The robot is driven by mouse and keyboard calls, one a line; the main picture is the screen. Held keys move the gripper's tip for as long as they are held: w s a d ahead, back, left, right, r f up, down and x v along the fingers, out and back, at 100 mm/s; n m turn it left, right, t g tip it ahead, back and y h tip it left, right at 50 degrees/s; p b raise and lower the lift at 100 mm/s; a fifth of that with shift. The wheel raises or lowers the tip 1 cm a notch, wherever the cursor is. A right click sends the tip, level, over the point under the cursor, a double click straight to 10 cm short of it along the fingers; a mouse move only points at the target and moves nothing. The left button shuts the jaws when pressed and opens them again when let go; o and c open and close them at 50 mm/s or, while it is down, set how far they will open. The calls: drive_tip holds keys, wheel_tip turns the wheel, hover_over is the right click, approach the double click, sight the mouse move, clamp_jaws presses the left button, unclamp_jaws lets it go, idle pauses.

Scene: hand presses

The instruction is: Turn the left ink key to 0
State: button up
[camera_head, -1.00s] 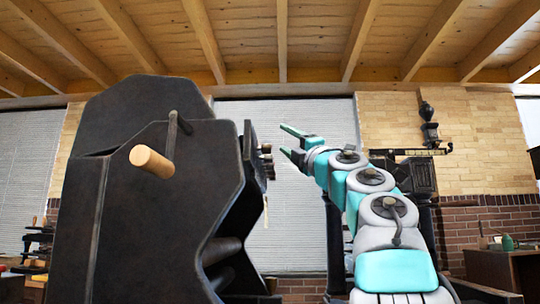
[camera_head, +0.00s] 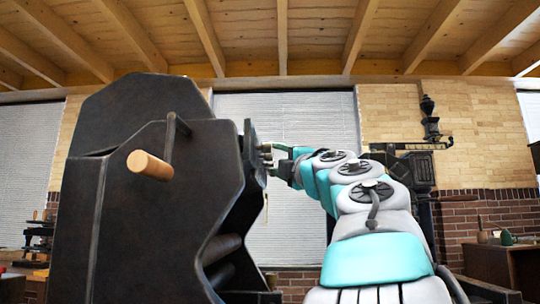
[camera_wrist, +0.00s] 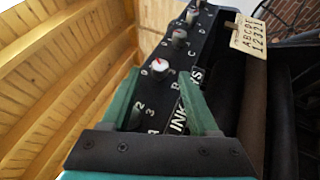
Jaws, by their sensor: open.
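A black panel lettered "INK KEYS" (camera_wrist: 178,122) runs diagonally across the wrist view, with a row of round ink keys and the letters A, B and C beside it. A pale-faced key with a red mark (camera_wrist: 158,69) shows between my green fingertips, near a 0 and by the letter B. More keys (camera_wrist: 180,38) follow toward the top. No key shows beside the A; my left finger covers part of the panel there. My gripper (camera_wrist: 160,78) is open. In the head view my gripper (camera_head: 270,161) is at the panel's right side; contact is unclear.
The dark press body (camera_head: 150,220) with a wooden handle (camera_head: 150,165) fills the left of the head view. A tag with letters and numbers (camera_wrist: 248,36) hangs beside the panel. Another dark press (camera_head: 415,170) stands behind my arm.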

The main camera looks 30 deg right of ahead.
sight(272, 157)
drive_tip(key=p+x, duration=0.1)
drive_tip(key=x, duration=0.3)
drive_tip(key=shift+w+d, duration=0.1)
drive_tip(key=shift+d, duration=0.05)
drive_tip(key=shift+w+r, duration=0.15)
drive_tip(key=shift+w, duration=0.15)
clamp_jaws()
idle(0.3)
